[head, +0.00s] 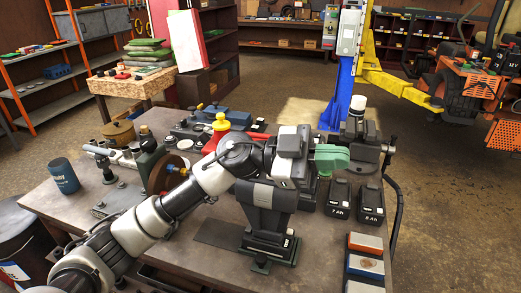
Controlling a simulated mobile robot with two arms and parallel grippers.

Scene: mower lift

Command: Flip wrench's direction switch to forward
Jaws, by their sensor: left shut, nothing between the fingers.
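What looks like the wrench stands upright on the bench. Its dark handle (265,195) rises from a black battery base (268,246), and a green nose (332,158) points to the right. My left arm reaches in from the lower left, and my left gripper (284,180) is at the upper part of the wrench. The gripper is shut with nothing in it. The arm and gripper cover much of the wrench body. I cannot make out the direction switch or whether the fingers touch it. My right gripper is not in view.
Two batteries (338,196) stand right of the wrench, before a vise (360,130). Coloured blocks (365,266) lie at the front right.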

